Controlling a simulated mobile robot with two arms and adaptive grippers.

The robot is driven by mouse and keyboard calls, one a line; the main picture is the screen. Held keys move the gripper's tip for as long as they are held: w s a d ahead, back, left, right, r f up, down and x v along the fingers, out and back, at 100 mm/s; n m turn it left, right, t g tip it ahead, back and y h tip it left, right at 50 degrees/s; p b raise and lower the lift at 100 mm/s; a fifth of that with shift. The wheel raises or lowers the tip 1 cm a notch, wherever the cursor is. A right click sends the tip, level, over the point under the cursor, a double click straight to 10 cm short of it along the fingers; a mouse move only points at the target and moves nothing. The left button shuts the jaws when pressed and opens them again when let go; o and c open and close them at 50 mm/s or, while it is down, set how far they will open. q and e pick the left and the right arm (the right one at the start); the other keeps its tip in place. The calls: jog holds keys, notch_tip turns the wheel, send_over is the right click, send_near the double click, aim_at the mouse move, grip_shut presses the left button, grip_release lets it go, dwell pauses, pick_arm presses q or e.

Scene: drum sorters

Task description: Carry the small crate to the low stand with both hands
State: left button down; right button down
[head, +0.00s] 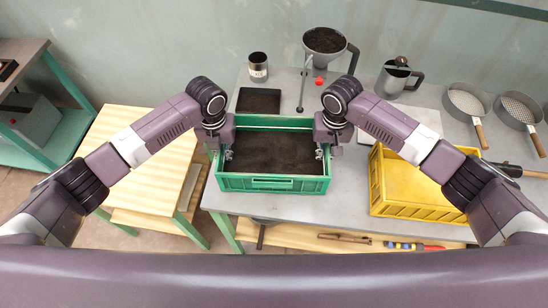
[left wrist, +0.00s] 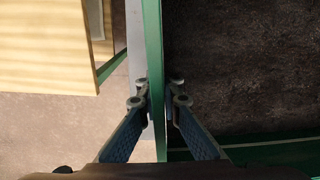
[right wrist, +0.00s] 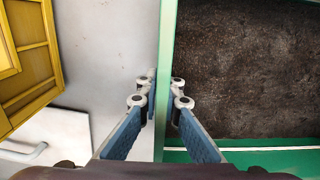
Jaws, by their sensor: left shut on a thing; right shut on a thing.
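The small green crate (head: 272,185) is at the front left of the grey table and holds a dark, soil-like fill. My left gripper (head: 228,154) is shut on its left wall; the left wrist view shows the fingers (left wrist: 160,98) on both sides of the green wall (left wrist: 153,50). My right gripper (head: 320,152) is shut on its right wall; the right wrist view shows the same grip (right wrist: 161,93) on the wall (right wrist: 167,40). The crate looks level; I cannot tell whether it touches the table. The low wooden stand (head: 135,145) with green legs is to the left.
A yellow crate (head: 410,190) stands to the right on the grey table (head: 350,200). Behind are a dark tray (head: 258,101), a tin (head: 258,67), a funnel holder (head: 325,45), a metal jug (head: 393,80) and two sieves (head: 466,101). The stand's top is bare.

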aim_at(327, 148)
pick_arm(q)
jog(key=shift+w+r, duration=0.15)
pick_arm(e)
jog(key=shift+w+r, duration=0.1)
jog(key=shift+r, duration=0.1)
dwell(0.3)
